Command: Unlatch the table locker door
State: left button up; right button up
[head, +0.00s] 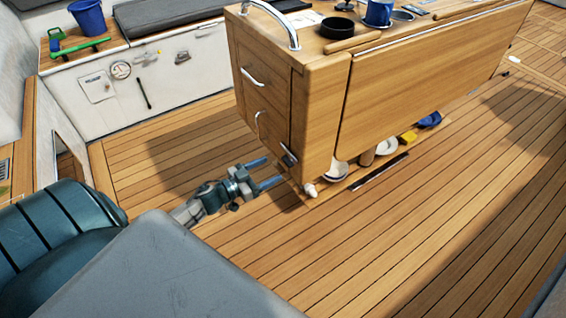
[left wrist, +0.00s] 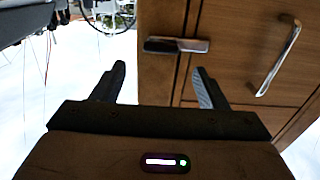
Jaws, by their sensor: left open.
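The wooden cockpit table (head: 315,120) stands at centre. Its end carries the locker front (head: 266,98), with two silver bar handles, one above the other. A small dark and silver latch (head: 289,157) sits low near the corner of that end. In the left wrist view the latch (left wrist: 177,45) lies across the seam beside the panel with a bar handle (left wrist: 279,62). My left gripper (head: 276,168) is open and empty, its fingertips just short of the latch and apart from it. In the left wrist view the latch shows beyond and between the fingers (left wrist: 160,69).
Under the table lie several loose items, including a white bowl (head: 335,172) and a yellow block (head: 407,137). A grab rail (head: 290,22) rises over the table end. A white bench (head: 150,85) stands behind.

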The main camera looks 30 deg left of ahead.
aim_at(284, 162)
pick_arm(q)
jog(key=x, duration=0.5)
jog(key=shift+w, duration=0.25)
jog(key=shift+w+d, duration=0.25)
jog(key=shift+w, duration=0.15)
pick_arm(e)
jog(key=shift+s+x, duration=0.25)
jog(key=shift+x, duration=0.8)
jog(key=shift+f, duration=0.1)
pick_arm(q)
jog(key=c, duration=1.4)
